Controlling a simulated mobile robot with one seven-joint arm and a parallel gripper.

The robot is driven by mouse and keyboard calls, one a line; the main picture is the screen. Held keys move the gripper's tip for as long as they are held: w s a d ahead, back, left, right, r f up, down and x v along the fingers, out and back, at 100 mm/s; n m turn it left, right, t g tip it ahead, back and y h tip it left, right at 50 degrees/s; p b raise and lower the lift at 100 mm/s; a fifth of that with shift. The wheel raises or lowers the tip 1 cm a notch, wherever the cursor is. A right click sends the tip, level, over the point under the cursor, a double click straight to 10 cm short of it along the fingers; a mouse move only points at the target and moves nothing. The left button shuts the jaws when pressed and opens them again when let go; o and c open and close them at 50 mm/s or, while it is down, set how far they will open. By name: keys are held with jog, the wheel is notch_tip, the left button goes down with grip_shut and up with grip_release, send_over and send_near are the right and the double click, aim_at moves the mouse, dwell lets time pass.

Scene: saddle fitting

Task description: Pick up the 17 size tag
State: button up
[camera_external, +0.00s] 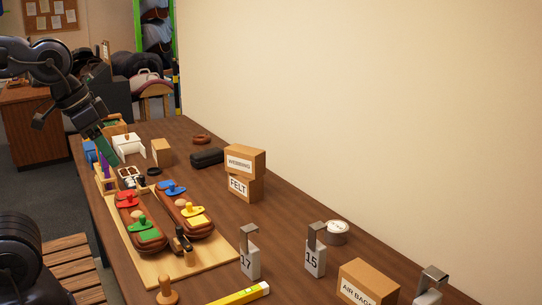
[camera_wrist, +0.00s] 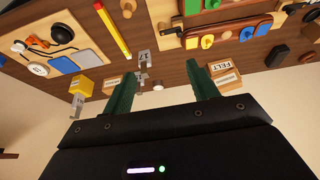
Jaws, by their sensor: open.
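The 17 size tag (camera_external: 249,259) is a pale block with a grey metal hook on top, standing on the wooden table right of the board. In the wrist view it appears as a small grey tag (camera_wrist: 143,58), seen upside down between the directions of my fingertips. A similar 15 tag (camera_external: 315,259) stands to its right and also shows in the wrist view (camera_wrist: 141,78). My gripper (camera_external: 113,152) is high over the far left part of the table, well away from the tag. Its green fingers (camera_wrist: 160,78) are apart and empty.
FELT (camera_external: 243,187) and AIR BAGS (camera_external: 367,285) boxes and a third hooked tag (camera_external: 429,290) stand around. The wall bounds the right.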

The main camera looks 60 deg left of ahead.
jog(key=w+d+f+n+g+h, duration=0.25)
jog(key=w+n, duration=0.65)
jog(key=w, duration=0.5)
jog(key=n+g+h, duration=0.2)
jog(key=n, duration=0.8)
send_near(249, 227)
jog(key=shift+x, duration=5.2)
grip_shut()
